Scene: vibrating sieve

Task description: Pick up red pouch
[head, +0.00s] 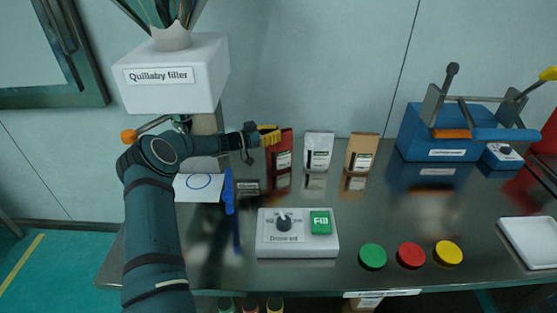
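The red pouch (281,155) stands upright on the metal table, at the left of a row of three pouches, with a pale label on its front. My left gripper (269,137), with yellow fingers, is at the upper left of the red pouch and overlaps its top edge in the head view. I cannot tell if the fingers touch the pouch or how far apart they are.
A white pouch (318,151) and a brown pouch (361,152) stand to the right. The filler (174,75) is behind my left arm. A control box (297,247) and round red (410,255), green (372,256) and yellow (448,253) lids are in front. A blue machine (440,140) stands right.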

